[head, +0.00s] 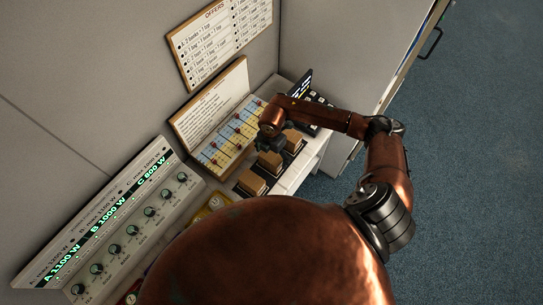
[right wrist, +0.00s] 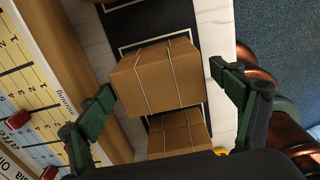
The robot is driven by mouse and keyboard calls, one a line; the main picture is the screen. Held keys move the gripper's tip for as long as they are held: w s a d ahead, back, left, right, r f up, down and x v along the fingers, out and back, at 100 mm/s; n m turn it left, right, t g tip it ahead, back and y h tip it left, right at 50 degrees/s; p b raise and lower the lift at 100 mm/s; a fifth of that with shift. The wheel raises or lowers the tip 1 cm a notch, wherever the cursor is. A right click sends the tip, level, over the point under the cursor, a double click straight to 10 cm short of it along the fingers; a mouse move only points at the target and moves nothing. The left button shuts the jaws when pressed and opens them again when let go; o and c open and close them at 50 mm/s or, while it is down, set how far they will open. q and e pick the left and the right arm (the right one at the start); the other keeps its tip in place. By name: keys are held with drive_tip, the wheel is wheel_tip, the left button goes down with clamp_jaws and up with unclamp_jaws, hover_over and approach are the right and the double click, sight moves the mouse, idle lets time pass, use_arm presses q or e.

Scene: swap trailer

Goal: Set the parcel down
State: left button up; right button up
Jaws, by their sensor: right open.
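Several brown parcels stand on a black strip on a white shelf. In the head view one is at the near end (head: 251,183), one in the middle (head: 270,160) and one at the far end (head: 292,139). My right gripper (head: 273,146) is above the row, near the middle and far parcels. In the right wrist view a string-tied parcel (right wrist: 155,78) lies between the open fingers of my right gripper (right wrist: 167,84), with gaps on both sides. Another parcel (right wrist: 178,133) is just below it in the picture. My left gripper is not in view.
A yellow and blue board (head: 226,137) with red pegs lies left of the parcels. A dark keypad-like device (head: 318,101) stands beyond them. A panel with knobs (head: 120,235) and lit green readouts is at lower left. The white shelf (head: 297,175) has a narrow bare edge.

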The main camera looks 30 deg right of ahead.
sight(272, 156)
drive_tip(key=shift+r, duration=0.1)
drive_tip(key=shift+r, duration=0.25)
wheel_tip(272, 156, up, 12)
drive_tip(key=b, duration=0.1)
drive_tip(key=shift+f, duration=0.15)
